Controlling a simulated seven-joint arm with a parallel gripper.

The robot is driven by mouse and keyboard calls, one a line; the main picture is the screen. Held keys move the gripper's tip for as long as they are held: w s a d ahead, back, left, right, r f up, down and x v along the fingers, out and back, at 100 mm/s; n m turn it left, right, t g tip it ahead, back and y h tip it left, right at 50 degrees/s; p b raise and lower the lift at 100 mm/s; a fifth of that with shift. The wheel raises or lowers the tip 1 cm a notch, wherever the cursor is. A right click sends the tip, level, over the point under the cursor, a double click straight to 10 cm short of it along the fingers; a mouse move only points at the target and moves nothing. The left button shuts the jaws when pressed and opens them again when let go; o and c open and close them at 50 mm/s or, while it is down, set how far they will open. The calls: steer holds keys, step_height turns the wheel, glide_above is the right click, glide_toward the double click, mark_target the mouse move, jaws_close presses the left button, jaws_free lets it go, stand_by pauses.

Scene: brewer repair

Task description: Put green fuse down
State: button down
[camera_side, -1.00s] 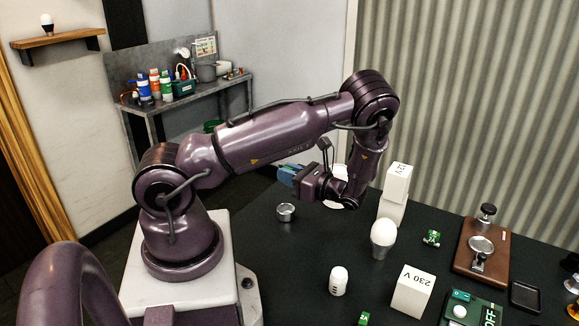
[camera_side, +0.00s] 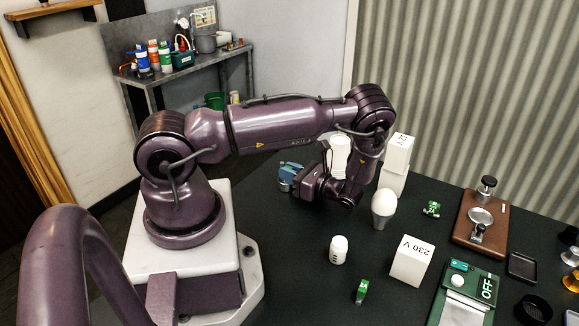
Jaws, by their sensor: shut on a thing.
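My gripper (camera_side: 288,175) hangs low over the left part of the black table, its blue fingers pointing left, away from the camera's clear view. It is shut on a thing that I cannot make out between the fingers. No green fuse shows plainly in the gripper. Two small green pieces with white marks lie on the table: one (camera_side: 361,291) at the front, one (camera_side: 432,208) right of the light bulb. I cannot tell whether either is a fuse.
A light bulb (camera_side: 384,208), a white cylinder (camera_side: 338,250), a white 230 V block (camera_side: 410,261) and stacked white blocks (camera_side: 397,155) stand right of my gripper. A brown wooden board (camera_side: 480,226) and a green OFF panel (camera_side: 468,295) lie farther right. Table front left looks clear.

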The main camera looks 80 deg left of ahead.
steer(key=c, duration=1)
jaws_free()
steer(key=shift+c, duration=0.2)
steer(key=shift+r, duration=3.5)
steer(key=shift+f, duration=0.1)
